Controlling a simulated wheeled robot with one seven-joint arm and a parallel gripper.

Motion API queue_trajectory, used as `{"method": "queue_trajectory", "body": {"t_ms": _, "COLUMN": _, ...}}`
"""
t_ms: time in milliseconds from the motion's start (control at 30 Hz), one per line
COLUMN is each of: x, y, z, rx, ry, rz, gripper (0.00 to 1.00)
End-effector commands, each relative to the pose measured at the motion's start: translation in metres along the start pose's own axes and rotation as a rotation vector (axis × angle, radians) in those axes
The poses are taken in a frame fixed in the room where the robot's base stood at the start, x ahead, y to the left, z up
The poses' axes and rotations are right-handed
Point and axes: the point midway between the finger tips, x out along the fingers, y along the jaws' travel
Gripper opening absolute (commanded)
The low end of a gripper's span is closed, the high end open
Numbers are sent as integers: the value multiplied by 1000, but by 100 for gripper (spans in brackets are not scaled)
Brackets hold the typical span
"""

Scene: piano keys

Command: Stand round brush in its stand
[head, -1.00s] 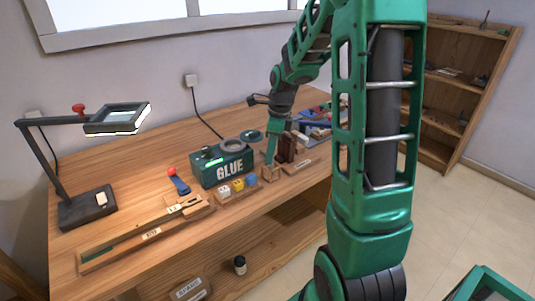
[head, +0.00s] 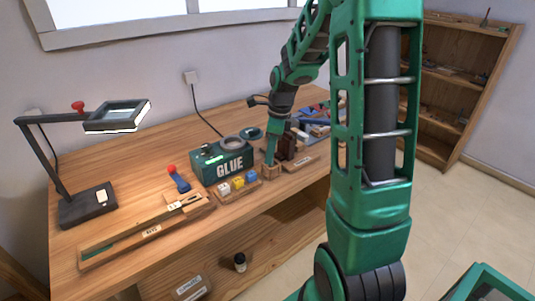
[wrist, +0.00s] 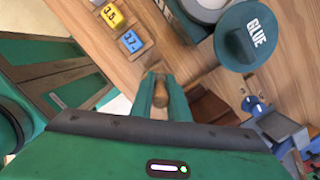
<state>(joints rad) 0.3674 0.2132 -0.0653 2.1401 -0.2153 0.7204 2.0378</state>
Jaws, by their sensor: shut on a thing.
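In the wrist view, my gripper (wrist: 161,98) is shut on the round brush (wrist: 160,96), whose rounded wooden handle shows between the two green fingers. The brush's lower part is hidden, so I cannot tell how far it is inside the stand. In the head view my fingers cover the brush.
A dark brown object (head: 288,147) stands close on the right. A lamp (head: 88,205) and a long wooden tray (head: 145,233) lie farther left.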

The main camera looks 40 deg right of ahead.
Motion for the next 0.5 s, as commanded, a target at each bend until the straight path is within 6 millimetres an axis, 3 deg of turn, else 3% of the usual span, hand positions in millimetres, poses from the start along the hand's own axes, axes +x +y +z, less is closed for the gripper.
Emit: {"method": "queue_trajectory", "body": {"t_ms": 500, "x": 5, "y": 0, "z": -1, "rx": 0, "ry": 0, "rz": 1, "gripper": 0}}
